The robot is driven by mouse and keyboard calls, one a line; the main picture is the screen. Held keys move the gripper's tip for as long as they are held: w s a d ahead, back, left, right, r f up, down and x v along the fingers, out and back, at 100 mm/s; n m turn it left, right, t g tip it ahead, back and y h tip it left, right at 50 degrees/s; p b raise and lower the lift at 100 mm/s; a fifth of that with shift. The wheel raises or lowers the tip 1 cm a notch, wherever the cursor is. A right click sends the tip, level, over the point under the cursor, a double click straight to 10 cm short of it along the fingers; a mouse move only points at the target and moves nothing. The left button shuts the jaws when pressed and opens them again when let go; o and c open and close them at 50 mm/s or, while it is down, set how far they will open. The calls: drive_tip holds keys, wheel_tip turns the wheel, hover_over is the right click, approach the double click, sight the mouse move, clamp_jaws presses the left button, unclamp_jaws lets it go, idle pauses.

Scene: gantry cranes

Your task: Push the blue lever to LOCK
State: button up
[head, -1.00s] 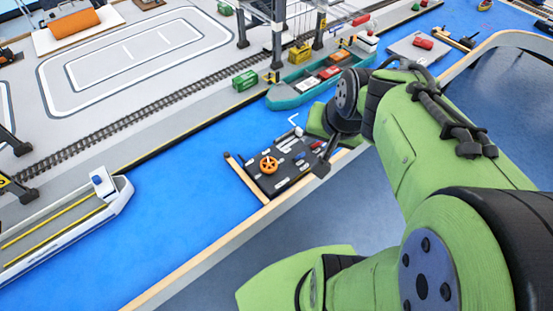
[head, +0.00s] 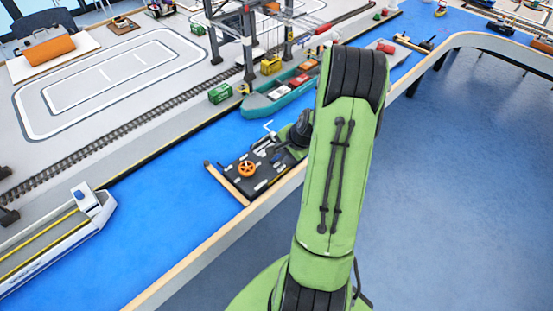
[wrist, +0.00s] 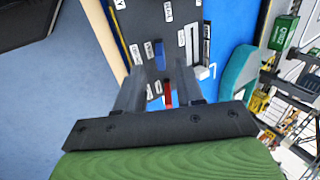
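The dark control panel (head: 233,179) floats on the blue water strip beside the quay edge, with an orange wheel (head: 247,169) on it. In the wrist view the panel (wrist: 139,20) carries a blue lever (wrist: 160,54) and a red lever (wrist: 168,95). My gripper (wrist: 160,80) is over the panel with its two dark fingers apart. The blue lever shows in the gap, just beyond the fingertips; I cannot tell whether a finger touches it. The red lever shows between the fingers. The white labels are too small to read surely. In the head view my arm partly hides the gripper.
A white ship (head: 50,240) lies at the left. Open water separates it from the panel.

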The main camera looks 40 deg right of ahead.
sight(278, 156)
drive_tip(key=x, duration=0.5)
drive_tip(key=shift+b, duration=0.3)
drive_tip(key=shift+c, duration=0.4)
clamp_jaws()
